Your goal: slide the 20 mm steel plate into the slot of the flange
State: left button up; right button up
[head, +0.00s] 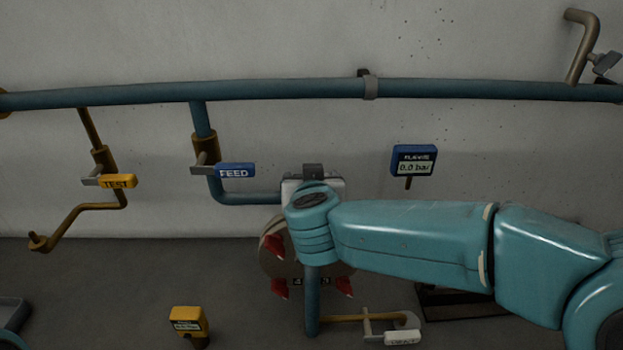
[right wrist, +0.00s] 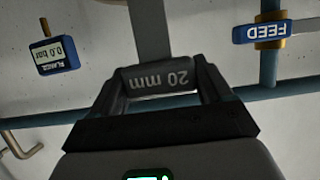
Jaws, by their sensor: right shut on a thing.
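The flange (head: 272,262) is the round grey-brown disc with red parts around its rim, below the FEED elbow in the head view. My right wrist and a pipe cover much of it, and its slot cannot be made out. In the right wrist view my right gripper (right wrist: 160,88) is shut on the steel plate's end (right wrist: 158,78), which reads "20 mm" upside down. A grey strip runs from it to the picture's top edge. My left gripper is not in view.
A long blue pipe (head: 270,89) crosses the wall. The FEED valve (head: 235,170) and TEST valve (head: 117,181) are left of the flange. A blue gauge (head: 414,160) reads 0.0 bar. A yellow device (head: 187,322) and white-tagged valve (head: 402,338) are low in front.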

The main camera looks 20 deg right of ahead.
jog(key=shift+f+b, duration=1.3)
jog(key=shift+f, duration=0.9)
jog(key=o, duration=1.6)
jog(key=shift+s, duration=0.1)
jog(key=p+v, duration=0.1)
jog(key=v, duration=1.5)
jog(key=shift+s, duration=0.15)
